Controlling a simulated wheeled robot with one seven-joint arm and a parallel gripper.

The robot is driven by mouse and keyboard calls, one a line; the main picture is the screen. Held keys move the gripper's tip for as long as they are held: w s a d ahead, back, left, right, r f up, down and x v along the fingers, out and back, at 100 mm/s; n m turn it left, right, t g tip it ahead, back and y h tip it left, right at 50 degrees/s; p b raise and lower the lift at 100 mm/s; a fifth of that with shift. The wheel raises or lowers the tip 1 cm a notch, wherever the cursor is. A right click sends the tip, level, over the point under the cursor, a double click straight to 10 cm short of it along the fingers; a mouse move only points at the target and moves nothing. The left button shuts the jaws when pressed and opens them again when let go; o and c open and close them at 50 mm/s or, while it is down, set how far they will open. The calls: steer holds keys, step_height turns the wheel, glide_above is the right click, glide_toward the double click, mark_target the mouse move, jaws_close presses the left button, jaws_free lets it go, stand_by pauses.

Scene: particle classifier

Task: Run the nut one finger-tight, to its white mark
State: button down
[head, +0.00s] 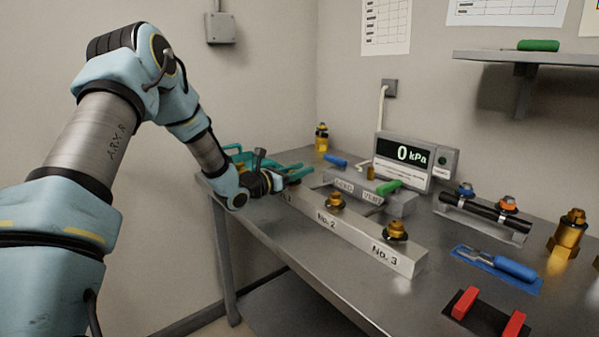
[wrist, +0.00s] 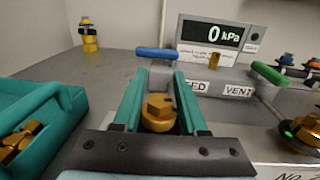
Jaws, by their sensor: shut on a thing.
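A brass hex nut (wrist: 158,113) sits between the two teal fingers of my gripper (wrist: 161,84) in the wrist view. The fingers flank it closely on its left and right and are shut on it. In the head view my gripper (head: 290,177) is at the far left end of the long grey block (head: 352,234), beyond the No. 2 label. The gripper hides most of that station, and the nut cannot be made out there. No white mark can be seen on or around this nut in either view.
Brass fittings No. 2 (head: 335,202) and No. 3 (head: 396,231) stand along the block. A teal tray (wrist: 62,98) with brass pieces lies left of my gripper. Behind are the blue feed handle (wrist: 155,53), the green vent handle (wrist: 269,74) and a display (head: 409,153) reading 0 kPa.

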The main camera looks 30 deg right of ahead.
steer(key=m+g, duration=0.1)
steer(key=g, duration=0.1)
steer(key=m+g, duration=0.2)
steer(key=g, duration=0.1)
steer(key=s+m+g, duration=0.1)
steer(key=m+g, duration=0.1)
steer(key=g, duration=0.1)
steer(key=m+g, duration=0.1)
steer(key=g, duration=0.1)
steer(key=s+m+g+y, duration=0.1)
steer(key=m+g, duration=0.1)
steer(key=shift+a+g+b, duration=0.15)
steer(key=shift+g+b, duration=0.15)
steer(key=shift+b, duration=0.1)
steer(key=shift+s+r+m+g+y, duration=0.1)
steer(key=shift+m+g+y, duration=0.4)
steer(key=c, duration=0.7)
jaws_free()
steer(key=shift+c, duration=0.2)
steer(key=shift+o, duration=0.3)
step_height(320, 180, up, 10)
steer(key=b, duration=0.1)
